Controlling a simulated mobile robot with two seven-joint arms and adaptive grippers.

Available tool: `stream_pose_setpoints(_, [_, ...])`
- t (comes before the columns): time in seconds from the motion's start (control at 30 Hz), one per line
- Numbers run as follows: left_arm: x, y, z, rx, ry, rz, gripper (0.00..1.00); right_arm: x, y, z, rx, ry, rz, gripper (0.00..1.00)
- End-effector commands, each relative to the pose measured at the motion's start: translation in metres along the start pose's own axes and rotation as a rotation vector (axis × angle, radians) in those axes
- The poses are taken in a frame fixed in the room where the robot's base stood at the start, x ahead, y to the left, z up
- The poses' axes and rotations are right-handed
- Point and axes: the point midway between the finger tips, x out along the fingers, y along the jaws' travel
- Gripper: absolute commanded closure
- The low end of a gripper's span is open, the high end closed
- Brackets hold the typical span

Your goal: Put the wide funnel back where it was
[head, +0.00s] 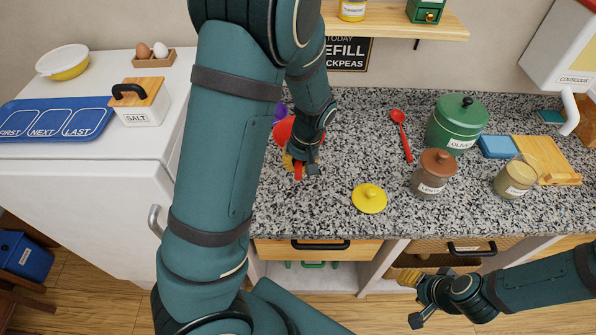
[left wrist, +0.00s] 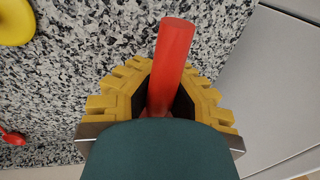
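The red wide funnel (head: 284,130) is at the left part of the speckled counter, partly hidden behind my left arm. My left gripper (head: 298,165) is over the counter at the funnel, with its yellow fingers on both sides of the red spout. In the left wrist view the red spout (left wrist: 172,65) sits between the fingers (left wrist: 163,95), which look closed on it. The funnel's wide part is out of sight there. My right gripper (head: 412,298) is empty with its fingers apart, low in front of the cabinet, away from the funnel.
A purple thing (head: 280,111) is just behind the funnel. A yellow lid (head: 369,199), red spoon (head: 401,136), lentils jar (head: 433,172) and green olives pot (head: 457,122) stand to the right. The white fridge (head: 85,205) edges the counter's left. Counter between spoon and funnel is clear.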

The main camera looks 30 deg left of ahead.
Motion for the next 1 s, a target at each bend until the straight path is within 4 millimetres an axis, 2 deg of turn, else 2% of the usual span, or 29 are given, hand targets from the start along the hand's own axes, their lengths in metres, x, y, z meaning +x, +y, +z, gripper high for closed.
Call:
stream_pose_setpoints(0.03, [0.012, 0.001, 0.001, 0.000, -0.004, -0.004, 1.00, 0.002, 0.001, 0.000, 0.001, 0.000, 0.000, 0.53])
stream_pose_setpoints(0.2, [0.040, 0.007, 0.001, 0.000, -0.004, -0.003, 1.00, 0.004, 0.002, 0.001, 0.001, 0.000, 0.001, 0.53])
stream_pose_setpoints(0.47, [0.059, 0.011, 0.001, 0.001, -0.002, -0.002, 1.00, 0.004, 0.002, 0.001, 0.001, 0.001, 0.001, 0.53])
stream_pose_setpoints(0.63, [0.082, 0.015, 0.002, 0.000, -0.003, -0.003, 1.00, 0.006, 0.003, 0.001, 0.001, 0.001, 0.001, 0.53])
stream_pose_setpoints(1.0, [0.088, 0.017, 0.002, 0.001, -0.001, 0.000, 1.00, 0.007, 0.003, 0.001, 0.002, 0.001, 0.001, 0.53])
